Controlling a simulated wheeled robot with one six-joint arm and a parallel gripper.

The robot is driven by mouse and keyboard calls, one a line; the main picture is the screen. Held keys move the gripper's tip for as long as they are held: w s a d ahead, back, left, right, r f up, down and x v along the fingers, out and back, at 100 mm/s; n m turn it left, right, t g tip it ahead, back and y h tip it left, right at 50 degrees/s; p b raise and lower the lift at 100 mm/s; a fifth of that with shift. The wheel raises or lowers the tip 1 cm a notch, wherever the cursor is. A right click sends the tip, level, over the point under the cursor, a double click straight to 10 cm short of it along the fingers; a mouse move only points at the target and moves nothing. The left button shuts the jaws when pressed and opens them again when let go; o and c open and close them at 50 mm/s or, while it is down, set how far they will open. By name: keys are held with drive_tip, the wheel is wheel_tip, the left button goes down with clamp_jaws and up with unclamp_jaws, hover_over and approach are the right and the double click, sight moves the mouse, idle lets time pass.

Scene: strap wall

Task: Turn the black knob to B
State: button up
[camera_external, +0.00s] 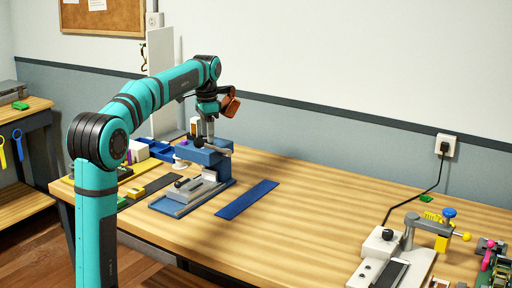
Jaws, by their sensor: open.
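My gripper (211,132) points down over a blue press-like device (212,160) on the wooden workbench. It is open; its fingers are small and partly lost against the device. A small black knob (199,142) shows on the blue device, just below and left of the gripper; contact cannot be told. Another black knob (388,235) sits on top of a white box-like device at the right front, far from the gripper. No letter B or pointer mark can be read on either knob.
The workbench (300,220) is clear in the middle. A blue strip (247,199) lies right of the blue device. Blue trays (150,148) and small parts crowd the left. A black cord (425,190) runs from the wall socket to the white device (378,245).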

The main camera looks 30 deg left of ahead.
drive_tip(key=shift+f, duration=0.6)
drive_tip(key=c, duration=1)
drive_tip(key=shift+o, duration=0.2)
drive_tip(key=shift+n, duration=0.3)
drive_tip(key=n, duration=0.5)
drive_tip(key=shift+n, duration=0.3)
drive_tip(key=n, duration=0.5)
drive_tip(key=shift+r+n, duration=0.1)
drive_tip(key=shift+n, duration=0.3)
